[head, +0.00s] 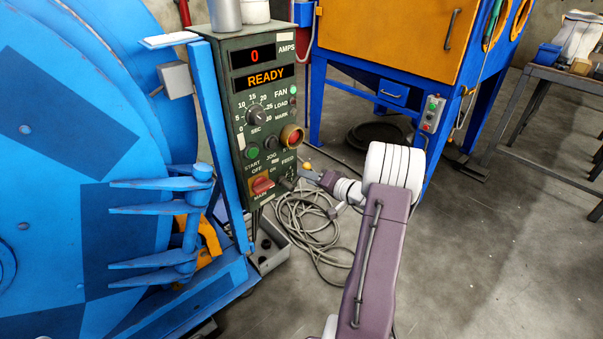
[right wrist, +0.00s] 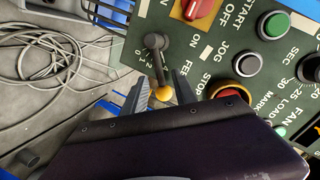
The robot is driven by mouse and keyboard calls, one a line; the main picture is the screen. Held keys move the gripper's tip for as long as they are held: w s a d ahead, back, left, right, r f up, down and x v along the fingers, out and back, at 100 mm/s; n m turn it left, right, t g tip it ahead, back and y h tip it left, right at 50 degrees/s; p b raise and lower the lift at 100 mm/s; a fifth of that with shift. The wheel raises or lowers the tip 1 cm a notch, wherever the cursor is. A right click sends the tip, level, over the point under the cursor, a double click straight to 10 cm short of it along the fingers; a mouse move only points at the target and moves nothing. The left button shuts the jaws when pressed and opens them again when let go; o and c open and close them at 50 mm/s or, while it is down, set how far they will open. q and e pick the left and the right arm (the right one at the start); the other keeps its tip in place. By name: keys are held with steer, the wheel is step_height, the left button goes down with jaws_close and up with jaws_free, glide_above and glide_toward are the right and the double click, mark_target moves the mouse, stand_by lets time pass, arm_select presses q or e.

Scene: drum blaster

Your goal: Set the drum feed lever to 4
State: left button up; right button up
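The drum feed lever (right wrist: 160,66) is a dark arm with a yellow ball at its end, on the green control panel (head: 221,92). In the right wrist view it extends from its pivot toward my gripper. Small scale numbers show beside the pivot, but I cannot read its setting surely. My right gripper (right wrist: 161,93) is open, one finger on each side of the yellow ball, with gaps showing. In the head view the right gripper (head: 312,177) is at the panel's lower right, near the yellow ball (head: 307,167). My left gripper is out of view.
The panel's red main switch (head: 262,185), jog button (head: 271,143) and red-and-yellow stop button (head: 292,137) are close to the lever. The display reads 0 and READY. A blue drum (head: 60,150) stands left. Grey cable (head: 310,225) lies coiled on the floor.

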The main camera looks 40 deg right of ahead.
steer(key=v, duration=0.5)
steer(key=shift+p, duration=0.4)
